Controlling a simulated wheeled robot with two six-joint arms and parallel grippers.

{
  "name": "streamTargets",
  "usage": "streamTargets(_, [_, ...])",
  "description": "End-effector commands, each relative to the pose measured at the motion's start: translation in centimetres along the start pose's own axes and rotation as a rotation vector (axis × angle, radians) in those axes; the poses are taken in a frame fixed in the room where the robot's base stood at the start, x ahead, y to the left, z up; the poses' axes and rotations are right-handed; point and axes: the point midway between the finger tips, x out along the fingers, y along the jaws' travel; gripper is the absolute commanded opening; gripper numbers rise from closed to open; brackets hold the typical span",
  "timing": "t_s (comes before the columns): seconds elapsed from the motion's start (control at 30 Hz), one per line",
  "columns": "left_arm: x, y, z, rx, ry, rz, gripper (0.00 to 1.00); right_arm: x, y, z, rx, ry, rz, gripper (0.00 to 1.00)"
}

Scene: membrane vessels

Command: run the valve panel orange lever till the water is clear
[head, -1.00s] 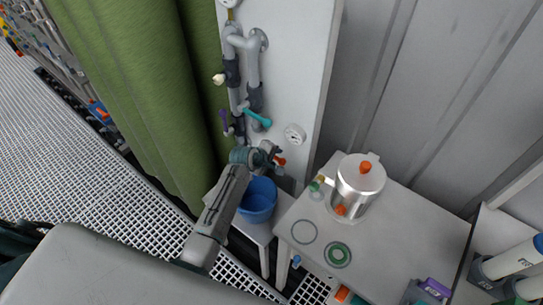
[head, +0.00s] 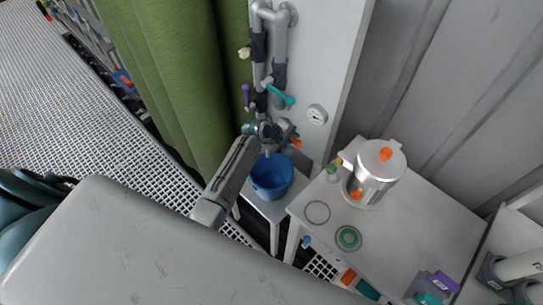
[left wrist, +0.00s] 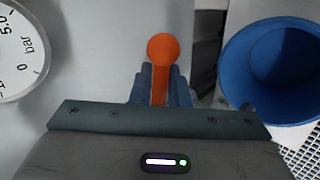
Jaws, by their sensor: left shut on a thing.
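The orange lever (left wrist: 163,52) of the valve panel (left wrist: 110,40) stands between the fingers of my left gripper (left wrist: 162,88) in the left wrist view. The fingers are shut on its stem, and its round orange knob shows beyond them. In the head view a bit of the orange lever (head: 297,143) shows beside my left gripper (head: 284,136), low on the pipes of the panel. A blue bucket (head: 272,180) stands below on a small white stand. I cannot make out any water or its clarity. My right gripper is not in view.
A round gauge (head: 317,114) is on the panel right of the lever. Teal (head: 280,94) and purple (head: 246,95) levers sit above. A steel vessel (head: 376,178) with orange knobs stands on the white table (head: 430,225) to the right. A green curtain (head: 170,80) hangs left.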

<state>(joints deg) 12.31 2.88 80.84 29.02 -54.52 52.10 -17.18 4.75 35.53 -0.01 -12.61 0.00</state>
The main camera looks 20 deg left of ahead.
Motion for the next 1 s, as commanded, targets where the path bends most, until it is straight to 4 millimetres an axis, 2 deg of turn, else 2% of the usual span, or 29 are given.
streamTargets(0.67, [-1.7,-1.9,-0.9,0.36,-0.366,0.001,0.0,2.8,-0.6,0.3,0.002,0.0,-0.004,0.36])
streamTargets(0.9, [-2.2,-2.7,-1.8,0.525,-0.537,0.0,0.0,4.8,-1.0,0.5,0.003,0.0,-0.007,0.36])
streamTargets(1.0, [-2.5,-2.8,-1.9,0.571,-0.585,0.0,0.0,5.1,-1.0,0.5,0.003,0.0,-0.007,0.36])
